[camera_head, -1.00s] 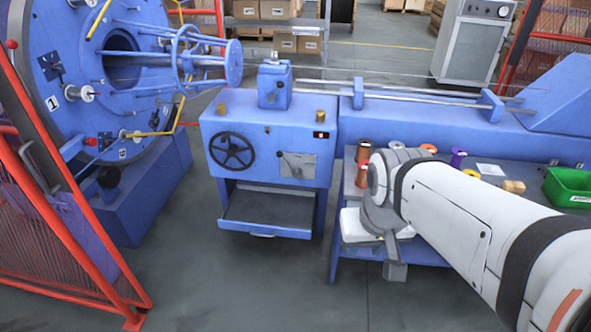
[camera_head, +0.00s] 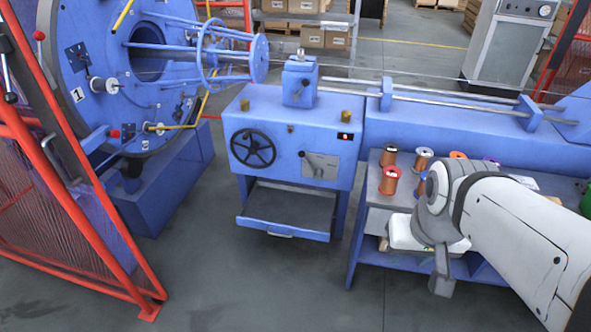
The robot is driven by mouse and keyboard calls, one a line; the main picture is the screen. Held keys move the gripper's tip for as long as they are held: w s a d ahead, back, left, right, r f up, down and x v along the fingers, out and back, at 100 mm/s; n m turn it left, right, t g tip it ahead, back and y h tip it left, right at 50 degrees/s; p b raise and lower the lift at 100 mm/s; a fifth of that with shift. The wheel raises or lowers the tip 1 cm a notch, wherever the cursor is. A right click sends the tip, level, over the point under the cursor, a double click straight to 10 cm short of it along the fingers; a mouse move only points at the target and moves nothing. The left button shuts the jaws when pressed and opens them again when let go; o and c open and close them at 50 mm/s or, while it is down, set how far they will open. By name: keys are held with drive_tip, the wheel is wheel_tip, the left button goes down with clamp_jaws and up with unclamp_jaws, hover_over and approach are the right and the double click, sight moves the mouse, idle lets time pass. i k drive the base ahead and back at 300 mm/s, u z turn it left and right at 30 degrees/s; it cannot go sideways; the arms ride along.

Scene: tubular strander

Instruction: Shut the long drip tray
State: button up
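The long drip tray (camera_head: 284,230) is a shallow blue tray with a dark floor and a small handle (camera_head: 281,235) on its front lip. It sits low in the opening under the blue machine housing (camera_head: 290,150), with its front edge sticking out past the legs. My arm reaches in from the right. My gripper (camera_head: 442,280) appears as a small grey end pointing down, well to the right of the tray and apart from it. Its fingers are too small and turned away to tell whether they are open.
A blue bench (camera_head: 355,250) with several spools, a white bag (camera_head: 405,235) and other items stands right of the tray, behind my arm. A red mesh guard (camera_head: 70,220) stands at the left. Grey floor in front of the tray is clear.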

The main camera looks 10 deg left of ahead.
sight(305, 213)
drive_tip(key=i, duration=0.95)
drive_tip(key=z, duration=0.05)
